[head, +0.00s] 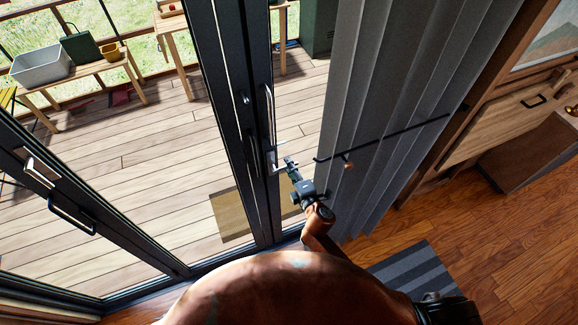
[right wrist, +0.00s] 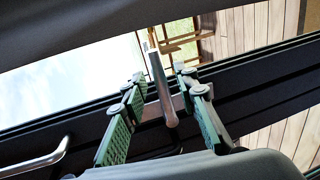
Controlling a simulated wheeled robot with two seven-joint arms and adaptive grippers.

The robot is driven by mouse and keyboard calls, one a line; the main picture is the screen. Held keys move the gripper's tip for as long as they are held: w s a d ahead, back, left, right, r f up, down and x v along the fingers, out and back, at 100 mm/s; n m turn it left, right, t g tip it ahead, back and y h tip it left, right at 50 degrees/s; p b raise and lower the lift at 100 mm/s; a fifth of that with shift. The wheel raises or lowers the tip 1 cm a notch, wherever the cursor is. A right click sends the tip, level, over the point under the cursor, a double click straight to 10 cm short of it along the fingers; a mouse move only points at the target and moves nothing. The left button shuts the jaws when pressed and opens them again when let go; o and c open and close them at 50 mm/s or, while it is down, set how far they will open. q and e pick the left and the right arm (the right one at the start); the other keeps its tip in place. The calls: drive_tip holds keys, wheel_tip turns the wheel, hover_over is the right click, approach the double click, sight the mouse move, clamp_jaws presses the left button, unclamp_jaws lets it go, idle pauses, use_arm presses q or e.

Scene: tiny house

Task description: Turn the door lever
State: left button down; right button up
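The door lever (head: 277,168) is a short silver handle on the black frame of the glass door (head: 238,110). In the right wrist view the lever (right wrist: 160,88) stands between the two green-padded fingers of my right gripper (right wrist: 160,112). Gaps show on both sides of it, so the fingers are open around the lever and not clamped on it. In the head view my right gripper (head: 289,164) is at the lever, partly covering it. My left gripper is not in view.
A long silver pull handle (head: 269,115) is above the lever. A grey curtain (head: 375,110) hangs close to the right of my arm. Another door frame with a handle (head: 72,214) is at left. Wooden decking (head: 130,180) lies beyond the glass.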

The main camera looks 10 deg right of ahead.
drive_tip(key=v, duration=1.1)
